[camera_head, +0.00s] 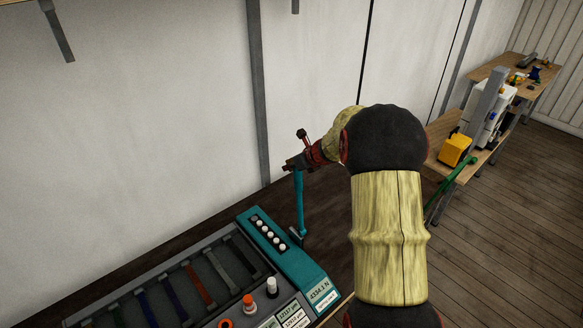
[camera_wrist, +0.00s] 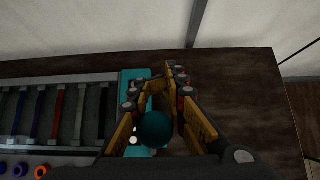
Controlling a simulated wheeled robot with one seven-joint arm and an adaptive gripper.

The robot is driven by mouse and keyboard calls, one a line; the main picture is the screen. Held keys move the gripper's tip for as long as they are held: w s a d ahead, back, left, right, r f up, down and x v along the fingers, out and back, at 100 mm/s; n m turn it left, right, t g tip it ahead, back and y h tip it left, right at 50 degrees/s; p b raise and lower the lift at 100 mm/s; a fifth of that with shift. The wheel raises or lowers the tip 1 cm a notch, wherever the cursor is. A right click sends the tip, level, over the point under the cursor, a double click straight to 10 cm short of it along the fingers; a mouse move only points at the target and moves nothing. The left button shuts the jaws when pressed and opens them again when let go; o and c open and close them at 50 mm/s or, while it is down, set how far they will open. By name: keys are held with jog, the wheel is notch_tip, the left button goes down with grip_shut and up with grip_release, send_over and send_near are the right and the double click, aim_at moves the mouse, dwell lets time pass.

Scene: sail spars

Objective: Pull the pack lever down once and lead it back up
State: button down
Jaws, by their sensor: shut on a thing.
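The pack lever (camera_head: 300,206) is a teal rod beside the right edge of the teal panel (camera_head: 309,277). In the head view it stands nearly upright, its top end at my gripper (camera_head: 296,162). In the wrist view the lever's round teal knob (camera_wrist: 156,131) sits between the two yellow-brown fingers of my gripper (camera_wrist: 158,88). My gripper is shut on the lever at its top. The fingers partly hide the knob in the head view, and the lever's lower pivot is hard to make out.
A grey-framed tray (camera_head: 165,268) with coloured strips lies left of the teal panel, with knobs (camera_head: 271,287) along its front. A small display (camera_head: 321,292) reads a force in N. The dark tabletop (camera_wrist: 245,100) is bare on the right. A side bench (camera_head: 475,160) stands farther right.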

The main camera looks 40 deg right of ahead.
jog(key=shift+a+f, duration=0.2)
jog(key=shift+f, duration=0.05)
jog(key=shift+w+f, duration=0.1)
jog(key=shift+w, duration=0.45)
jog(key=c, duration=2.2)
grip_release()
jog(key=shift+w, duration=0.15)
jog(key=shift+o, duration=1.2)
jog(key=o, duration=0.3)
jog(key=shift+r, duration=0.2)
jog(key=o, duration=0.3)
jog(key=shift+d, duration=0.1)
jog(key=v, duration=1.2)
